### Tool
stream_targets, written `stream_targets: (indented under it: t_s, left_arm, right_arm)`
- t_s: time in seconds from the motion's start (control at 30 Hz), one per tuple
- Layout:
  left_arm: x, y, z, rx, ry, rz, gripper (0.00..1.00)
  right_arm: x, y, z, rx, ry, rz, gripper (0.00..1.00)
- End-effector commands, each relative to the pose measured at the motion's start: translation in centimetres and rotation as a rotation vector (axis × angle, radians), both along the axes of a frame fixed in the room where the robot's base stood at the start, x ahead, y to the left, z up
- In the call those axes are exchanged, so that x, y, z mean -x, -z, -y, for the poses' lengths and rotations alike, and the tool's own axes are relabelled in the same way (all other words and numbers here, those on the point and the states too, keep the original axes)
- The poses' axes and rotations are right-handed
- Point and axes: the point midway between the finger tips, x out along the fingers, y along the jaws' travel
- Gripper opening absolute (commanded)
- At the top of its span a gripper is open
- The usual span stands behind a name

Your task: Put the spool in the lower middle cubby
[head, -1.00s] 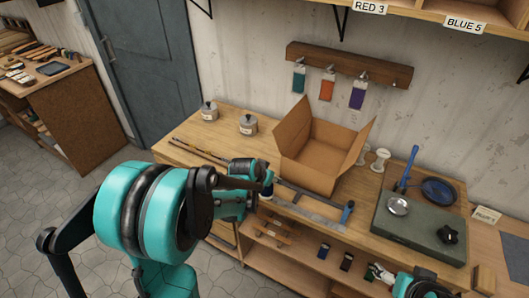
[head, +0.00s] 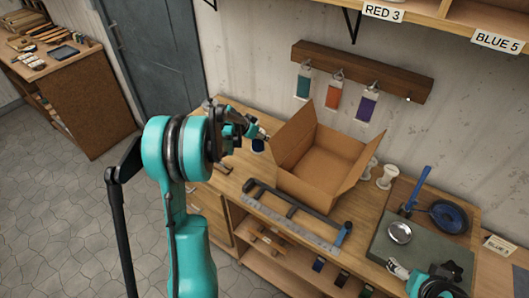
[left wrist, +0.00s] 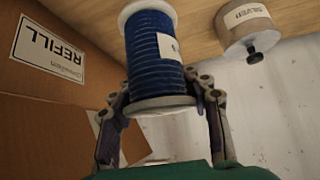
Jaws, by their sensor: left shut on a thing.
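The blue spool (left wrist: 155,55) has a pale flange and a white label in the left wrist view. My left gripper (left wrist: 160,105) is shut on it near one flange, with a finger on each side. In the head view my left gripper (head: 262,132) is over the bench's left part, left of the cardboard box, with the dark blue spool (head: 258,145) at its tip. My right gripper (head: 398,269) is at the lower right by the bench's front; its jaws are too small to read. Wall shelf compartments with labels RED 3 (head: 383,13) and BLUE 5 (head: 497,41) show at top right; the lower middle cubby cannot be made out.
The open cardboard box (head: 318,165) stands mid-bench. A long dark-framed tool (head: 290,207), pale spools (head: 387,177) and a green-grey board (head: 400,245) lie around it. A silver tin (left wrist: 250,35) is near the spool. Hanging tags (head: 334,95) are on the wall.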

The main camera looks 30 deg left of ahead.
Motion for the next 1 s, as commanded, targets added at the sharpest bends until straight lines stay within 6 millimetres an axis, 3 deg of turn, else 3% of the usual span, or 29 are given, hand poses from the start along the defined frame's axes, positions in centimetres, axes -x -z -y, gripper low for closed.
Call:
stream_targets:
  t_s: [0.1, 0.33, 0.5, 0.9, 0.93, 1.0]
  left_arm:
    - [0.0, 2.4, 0.0, 0.0, 0.0, 0.0, 0.11]
    - [-0.1, 4.4, 0.1, 0.0, 0.0, 0.0, 0.11]
    - [-0.1, 6.9, 0.1, 0.001, -0.001, 0.0, 0.11]
    - [0.0, 7.6, 0.1, 0.001, -0.001, 0.0, 0.11]
    - [0.0, 7.6, 0.1, 0.001, -0.001, 0.0, 0.48]
    - [0.0, 7.5, 0.1, 0.001, -0.001, 0.0, 0.66]
  right_arm:
    - [0.0, 0.7, 0.0, 0.0, 0.0, 0.0, 0.79]
    - [0.0, 1.0, 0.0, 0.0, 0.0, 0.0, 0.79]
    - [0.0, 1.7, 0.0, 0.0, 0.0, 0.0, 0.79]
    - [0.0, 2.1, 0.0, 0.0, 0.0, 0.0, 0.79]
    - [0.0, 2.0, 0.0, 0.0, 0.0, 0.0, 0.79]
    - [0.0, 1.9, 0.0, 0.0, 0.0, 0.0, 0.79]
